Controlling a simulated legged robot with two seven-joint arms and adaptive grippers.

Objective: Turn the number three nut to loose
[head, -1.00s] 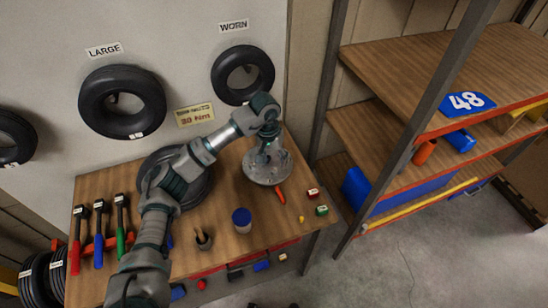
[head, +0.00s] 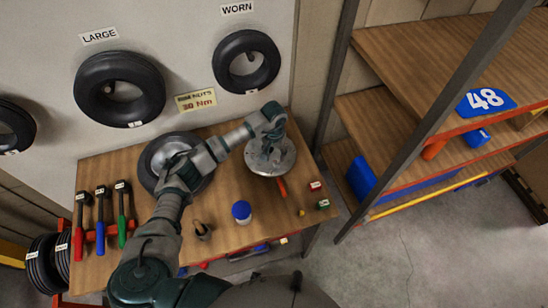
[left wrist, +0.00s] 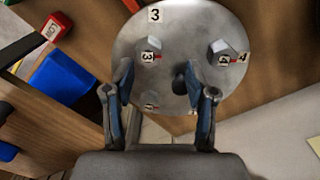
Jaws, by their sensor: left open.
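A round grey metal plate (head: 287,165) lies on the workbench, and it fills the top of the left wrist view (left wrist: 200,20). The number three nut (left wrist: 149,52) sits on it, bearing a tag 3, below a larger label 3 at the rim. A nut tagged 4 (left wrist: 227,52) is to its right and another nut (left wrist: 150,101) is below. A dark post (left wrist: 179,80) stands near the middle. My left gripper (left wrist: 157,70) is open over the plate, its left fingertip beside the number three nut; contact cannot be told. In the head view my left gripper (head: 270,143) partly hides the plate. My right gripper is not in view.
Shelving (head: 400,150) stands at the right; tires hang behind.

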